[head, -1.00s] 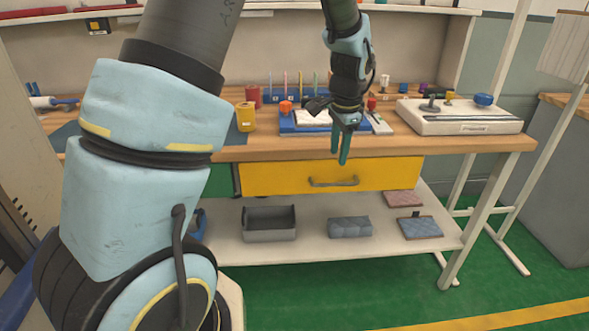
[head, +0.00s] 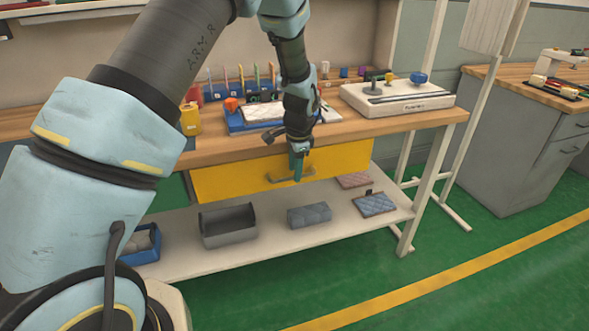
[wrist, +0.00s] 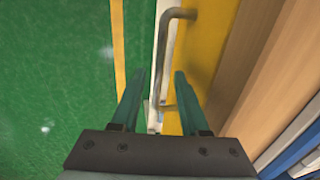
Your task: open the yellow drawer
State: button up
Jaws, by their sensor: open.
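The yellow drawer (head: 232,180) sits under the workbench top, and its front looks closed. Its grey bar handle (head: 277,178) is partly hidden behind my gripper (head: 297,175). My gripper points down at the handle, with its green fingers apart and nothing held. In the wrist view, the handle (wrist: 166,55) runs up the picture between the two fingers of my gripper (wrist: 155,80), closer to the right one. The yellow drawer front (wrist: 205,45) is to the right. I cannot tell whether the fingertips reach past the bar or touch it.
The wooden bench top (head: 215,152) overhangs the drawer. The white shelf (head: 270,243) below holds a grey bin (head: 228,228), a blue bin (head: 140,245) and several padded pieces. The green floor (head: 400,290) in front is clear.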

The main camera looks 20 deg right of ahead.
jog(key=shift+w+f, duration=0.1)
jog(key=shift+f, duration=0.35)
grip_shut()
dwell(1.2)
